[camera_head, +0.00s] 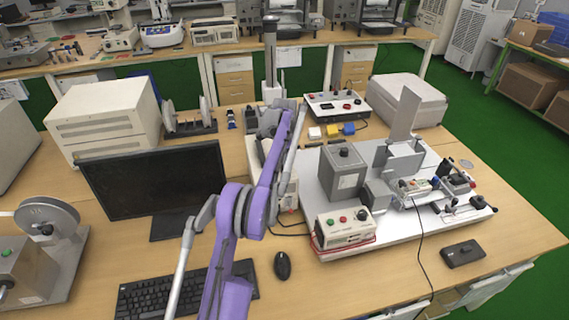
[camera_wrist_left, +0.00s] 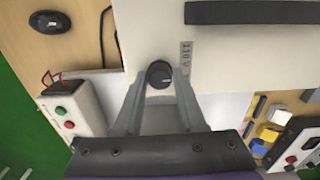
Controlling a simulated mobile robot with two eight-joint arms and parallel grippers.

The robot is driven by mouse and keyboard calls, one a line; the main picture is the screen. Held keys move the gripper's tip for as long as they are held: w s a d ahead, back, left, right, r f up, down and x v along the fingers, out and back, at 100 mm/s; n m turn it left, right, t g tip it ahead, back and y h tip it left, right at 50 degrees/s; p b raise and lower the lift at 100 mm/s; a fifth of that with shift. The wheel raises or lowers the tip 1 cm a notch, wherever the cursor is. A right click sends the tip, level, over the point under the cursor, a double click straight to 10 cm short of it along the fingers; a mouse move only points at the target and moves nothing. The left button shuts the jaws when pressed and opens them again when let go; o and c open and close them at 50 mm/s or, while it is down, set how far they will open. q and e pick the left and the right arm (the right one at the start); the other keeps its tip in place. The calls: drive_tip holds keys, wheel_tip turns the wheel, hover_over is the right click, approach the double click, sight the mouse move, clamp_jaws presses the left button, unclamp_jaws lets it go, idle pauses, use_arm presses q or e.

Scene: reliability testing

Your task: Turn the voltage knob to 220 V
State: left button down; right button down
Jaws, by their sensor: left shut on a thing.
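A round black knob (camera_wrist_left: 159,74) sits on the cream face of a box (camera_wrist_left: 228,62) in the left wrist view. My left gripper (camera_wrist_left: 159,87) is shut on the knob, with one grey finger on each side of it. A label (camera_wrist_left: 186,54) beside the knob, on its right, appears to read 110 V. In the head view the cream box (camera_head: 287,191) is largely hidden behind my purple left arm. The knob and the fingertips cannot be made out there. My right gripper is in neither view.
A test rig on a white base (camera_head: 402,222) stands right of the box, with a button box (camera_head: 345,229) at its front. A monitor (camera_head: 154,180), keyboard (camera_head: 150,296) and mouse (camera_head: 282,265) are to the left and front. Small yellow and blue blocks (camera_head: 348,129) lie behind.

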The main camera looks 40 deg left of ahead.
use_arm(q)
drive_tip(key=m, duration=0.4)
drive_tip(key=shift+m, duration=0.3)
drive_tip(key=m, duration=0.4)
drive_tip(key=shift+m+p, duration=0.3)
drive_tip(key=shift+p, duration=0.05)
drive_tip(key=shift+c, duration=2.4)
unclamp_jaws()
drive_tip(key=shift+r, duration=0.15)
